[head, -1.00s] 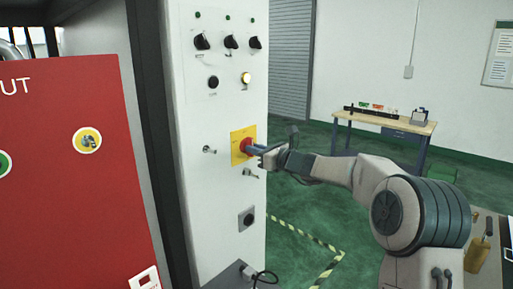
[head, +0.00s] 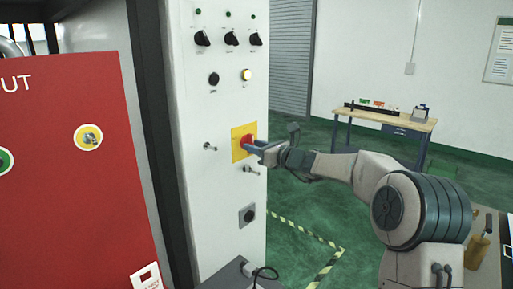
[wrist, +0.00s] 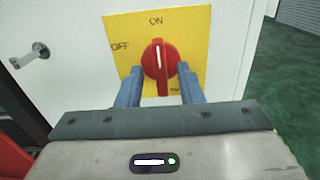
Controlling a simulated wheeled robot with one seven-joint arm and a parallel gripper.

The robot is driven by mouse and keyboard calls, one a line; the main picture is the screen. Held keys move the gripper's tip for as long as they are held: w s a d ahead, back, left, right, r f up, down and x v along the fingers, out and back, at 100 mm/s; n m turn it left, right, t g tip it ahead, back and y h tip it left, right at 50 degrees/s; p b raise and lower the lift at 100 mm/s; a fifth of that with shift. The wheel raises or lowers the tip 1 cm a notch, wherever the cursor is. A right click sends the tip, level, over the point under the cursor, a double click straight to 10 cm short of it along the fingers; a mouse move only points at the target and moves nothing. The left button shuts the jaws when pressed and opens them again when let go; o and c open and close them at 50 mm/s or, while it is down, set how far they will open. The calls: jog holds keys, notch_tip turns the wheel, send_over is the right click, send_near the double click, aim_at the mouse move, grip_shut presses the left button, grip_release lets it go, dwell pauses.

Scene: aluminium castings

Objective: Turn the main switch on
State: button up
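The main switch is a red rotary knob (wrist: 159,62) on a yellow plate (wrist: 190,25) marked OFF at left and ON at top. Its white-lined handle stands upright and points at ON. In the head view the red knob (head: 246,141) is on the front of the white cabinet. My gripper (wrist: 158,85) is open, with one blue finger on each side of the knob's lower half. Small gaps seem to show between the fingers and the handle; light contact cannot be ruled out. In the head view the fingers partly hide the knob.
The white cabinet (head: 222,110) also carries black knobs, a lit lamp (head: 246,75) and a metal toggle (head: 210,147) left of the plate. A red panel (head: 60,190) stands at left. A workbench (head: 385,118) is at the back, with open green floor before it.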

jog(key=b+v, duration=0.4)
jog(key=v, duration=0.9)
jog(key=shift+s+d, duration=0.25)
jog(key=shift+s, duration=0.05)
jog(key=s+a+f+n+g+h, duration=0.2)
jog(key=s+f+n+g+h, duration=0.1)
jog(key=s+f+n, duration=0.4)
jog(key=s+a+f+n+g+h, duration=0.1)
jog(key=s+f+n+g+h, duration=0.3)
jog(key=s, duration=0.6)
jog(key=s+d+f+n+h, duration=0.3)
jog(key=s+d+n, duration=0.3)
jog(key=s, duration=0.3)
jog(key=s+d+f+n+h, duration=0.4)
jog(key=s+d+n, duration=0.3)
jog(key=s+n, duration=0.2)
jog(key=shift+s+f, duration=0.7)
jog(key=shift+f, duration=0.15)
jog(key=shift+d, duration=0.1)
jog(key=shift+c, duration=0.3)
